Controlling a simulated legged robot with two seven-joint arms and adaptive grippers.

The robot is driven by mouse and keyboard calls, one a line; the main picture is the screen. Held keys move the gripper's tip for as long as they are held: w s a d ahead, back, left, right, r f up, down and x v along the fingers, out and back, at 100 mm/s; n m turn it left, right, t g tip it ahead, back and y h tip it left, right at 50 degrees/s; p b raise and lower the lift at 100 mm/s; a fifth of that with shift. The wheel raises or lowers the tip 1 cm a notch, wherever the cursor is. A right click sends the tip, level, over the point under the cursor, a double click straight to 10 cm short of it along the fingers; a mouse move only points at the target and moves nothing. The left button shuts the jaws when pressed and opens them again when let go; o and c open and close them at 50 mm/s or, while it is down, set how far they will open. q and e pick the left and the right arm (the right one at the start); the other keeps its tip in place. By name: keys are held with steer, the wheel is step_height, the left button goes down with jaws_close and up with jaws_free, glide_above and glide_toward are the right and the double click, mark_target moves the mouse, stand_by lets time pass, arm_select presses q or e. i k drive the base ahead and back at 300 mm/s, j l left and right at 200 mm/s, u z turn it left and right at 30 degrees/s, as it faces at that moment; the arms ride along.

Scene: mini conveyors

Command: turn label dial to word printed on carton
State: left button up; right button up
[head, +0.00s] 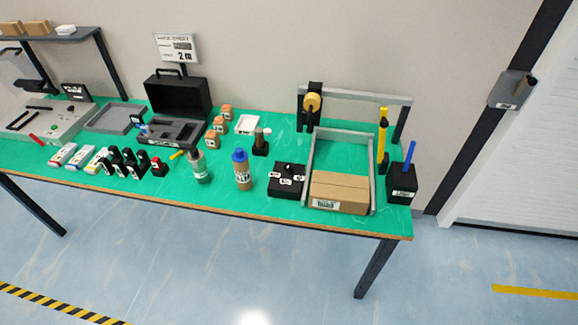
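The label dial (289,167) is a small dark knob on top of a black box (286,190) near the table's front edge, right of centre. Several white labels sit around the knob; their words are too small to read, and I cannot tell where the knob points. The carton (340,186) is a brown cardboard box just right of the dial box, inside a grey-railed frame. A white label with dark print (325,204) is on its front face; the word is not legible. Neither of my grippers shows in this view.
A blue-capped bottle (242,172) stands left of the dial box. A dark block (402,184) holding a blue stick stands right of the carton. A tape roll (312,102) hangs at the frame's back. An open black case (178,105) and several small items fill the left.

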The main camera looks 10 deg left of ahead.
mark_target(288, 167)
steer(key=i+j+z, duration=0.45)
steer(key=j+z, duration=0.25)
steer(key=i+j+z, duration=0.2)
steer(key=z, duration=0.15)
steer(key=j, duration=0.1)
